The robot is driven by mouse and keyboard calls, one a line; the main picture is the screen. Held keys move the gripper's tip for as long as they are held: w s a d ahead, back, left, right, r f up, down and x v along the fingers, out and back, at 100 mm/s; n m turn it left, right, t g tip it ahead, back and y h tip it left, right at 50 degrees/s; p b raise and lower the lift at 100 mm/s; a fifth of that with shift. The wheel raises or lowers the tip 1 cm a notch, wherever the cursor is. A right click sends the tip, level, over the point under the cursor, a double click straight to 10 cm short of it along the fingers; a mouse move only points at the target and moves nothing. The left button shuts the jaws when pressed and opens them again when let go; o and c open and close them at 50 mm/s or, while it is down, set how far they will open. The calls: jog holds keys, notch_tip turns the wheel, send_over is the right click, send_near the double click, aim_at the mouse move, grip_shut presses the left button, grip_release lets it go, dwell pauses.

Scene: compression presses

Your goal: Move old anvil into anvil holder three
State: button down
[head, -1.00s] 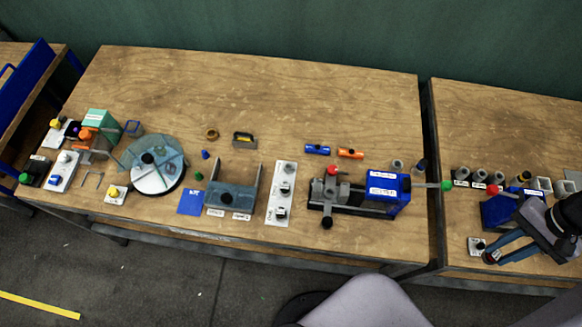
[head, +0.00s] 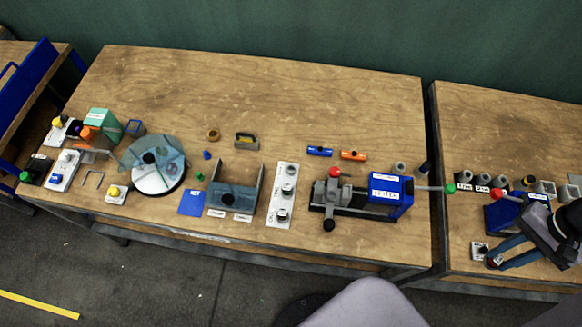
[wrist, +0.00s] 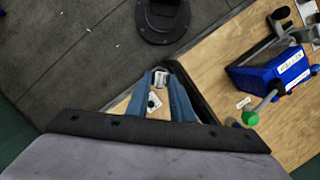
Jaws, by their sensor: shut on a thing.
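My gripper (head: 493,264) is over the front left part of the right table in the head view, its blue fingers pointing down and left. In the wrist view my gripper (wrist: 160,74) is closed around a small grey piece (wrist: 160,79), seemingly the old anvil; it is mostly hidden by the fingers. Several short grey cylinders stand in a row on the right table behind a blue press (head: 503,215). Dark blocks with white labels (head: 482,188) at their front seem to be the anvil holders. The labels are too small to read, so I cannot tell which is three.
A white button box (head: 480,251) stands near the gripper at the table's front edge. A red knob (head: 497,194) and a green-tipped lever (head: 450,188) stick out near the holders. A gap separates the tables. The left table's back half (head: 250,85) is clear.

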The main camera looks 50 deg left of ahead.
jog(key=shift+w+a+r, duration=0.2)
jog(key=shift+w+a, duration=0.05)
jog(key=shift+a, duration=0.2)
jog(key=w+a+r+m+y+p, duration=0.1)
jog(key=w+a+m, duration=0.1)
jog(key=a, duration=0.5)
jog(key=w+a+r+m+p, duration=0.1)
jog(key=a+r+m+p, duration=0.15)
jog(key=a, duration=0.55)
jog(key=w+a+r+m+y+p, duration=0.1)
jog(key=w+a+m, duration=0.15)
jog(key=a, duration=0.45)
jog(key=s+a+f+m+b, duration=0.1)
jog(key=s+a+f, duration=0.1)
jog(key=s+a, duration=0.3)
jog(key=s+a+f+m+t+b, duration=0.1)
jog(key=s+a+f+m+b, duration=0.15)
jog(key=a, duration=0.45)
jog(key=s+a+f+m, duration=0.1)
jog(key=s+a+f, duration=0.2)
jog(key=a, duration=0.4)
jog(key=s+a+f+m+t+b, duration=0.1)
jog(key=s+a+f+m+b, duration=0.1)
jog(key=s+a, duration=1)
jog(key=s+f+m, duration=0.1)
jog(key=s+f, duration=0.1)
jog(key=s, duration=0.1)
jog(key=shift+s+y+b, duration=0.15)
jog(key=shift+y+b, duration=0.15)
jog(key=shift+y, duration=0.1)
